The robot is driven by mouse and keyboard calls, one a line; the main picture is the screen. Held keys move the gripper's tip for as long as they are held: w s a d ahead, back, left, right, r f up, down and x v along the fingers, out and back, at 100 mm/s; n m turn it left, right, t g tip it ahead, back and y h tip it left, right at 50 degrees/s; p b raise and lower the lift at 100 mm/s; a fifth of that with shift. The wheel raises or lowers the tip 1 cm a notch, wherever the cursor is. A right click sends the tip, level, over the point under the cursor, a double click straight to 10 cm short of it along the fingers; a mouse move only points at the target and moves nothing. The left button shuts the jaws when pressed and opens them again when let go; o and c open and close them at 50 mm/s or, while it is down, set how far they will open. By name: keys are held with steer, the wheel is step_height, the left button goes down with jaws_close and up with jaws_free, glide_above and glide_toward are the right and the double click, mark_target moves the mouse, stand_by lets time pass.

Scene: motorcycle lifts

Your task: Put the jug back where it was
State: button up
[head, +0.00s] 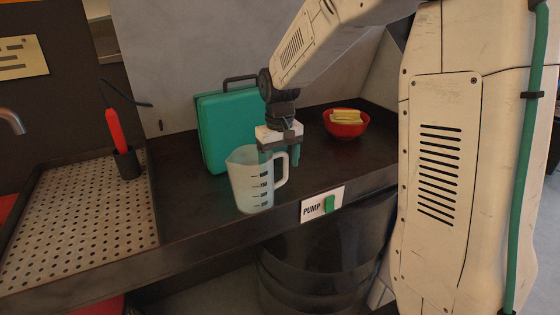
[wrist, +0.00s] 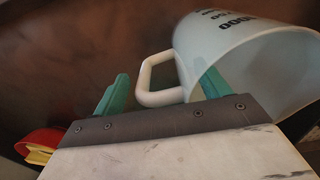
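The jug (head: 250,185) is translucent white with dark graduation marks and stands upright on the dark counter near its front edge. Its handle (head: 281,169) points right. My gripper (head: 281,158) is over the handle side of the jug, pointing down, with its green fingers apart. In the wrist view, the jug (wrist: 235,50) is at the upper right and its handle (wrist: 145,80) lies between the spread fingers of my gripper (wrist: 165,76). One finger overlaps the jug's rim. I cannot tell whether either finger touches the jug.
A green case (head: 225,125) stands behind the jug. A red bowl with yellow items (head: 346,123) is to the right. A perforated tray (head: 85,215) and a black cup with a red-handled tool (head: 126,163) are left. A PUMP label with a green switch (head: 329,204) is on the front edge.

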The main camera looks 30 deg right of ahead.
step_height(320, 180, up, 12)
steer(key=shift+s+r, duration=0.1)
steer(key=s+a+f, duration=0.1)
steer(key=s+a, duration=0.1)
steer(key=s, duration=1.3)
steer(key=s+a+f+t, duration=0.1)
steer(key=s+a+f, duration=0.1)
steer(key=s, duration=1.2)
steer(key=shift+s+f, duration=0.25)
steer(key=shift+s, duration=0.15)
steer(key=shift+a, duration=0.1)
